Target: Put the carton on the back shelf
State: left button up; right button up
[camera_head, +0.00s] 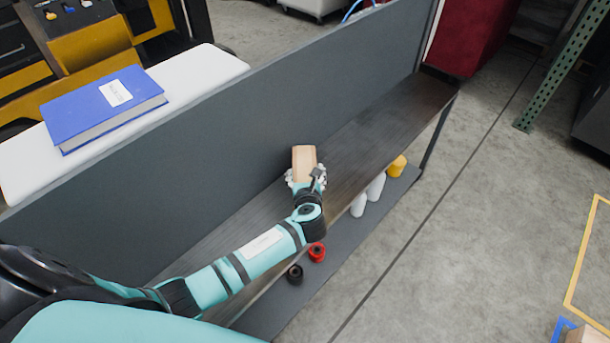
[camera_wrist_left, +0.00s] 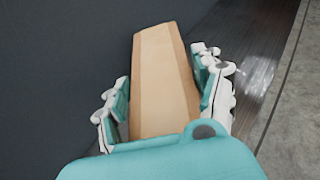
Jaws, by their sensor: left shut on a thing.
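The carton (camera_head: 304,158) is a small light-brown box. My left gripper (camera_head: 306,174) is shut on it, over the long dark shelf (camera_head: 375,124) against the grey panel. In the left wrist view the carton (camera_wrist_left: 165,80) stands out lengthwise between the two finger pads of the left gripper (camera_wrist_left: 163,98). I cannot tell whether the carton touches the shelf. My right gripper is not in view.
The tall grey panel (camera_head: 330,80) runs along the shelf's far side. Behind it a blue binder (camera_head: 105,105) lies on a white surface (camera_head: 215,68). Below, a lower shelf holds white bottles (camera_head: 376,187), a yellow item (camera_head: 397,166) and red (camera_head: 317,252) and black (camera_head: 295,274) items. The dark shelf is bare to the right.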

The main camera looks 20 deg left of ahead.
pick_arm(q)
jog(key=o, duration=1.8)
jog(key=shift+s, duration=0.1)
jog(key=shift+r, duration=0.1)
jog(key=v, duration=1.2)
jog(key=shift+p, duration=0.4)
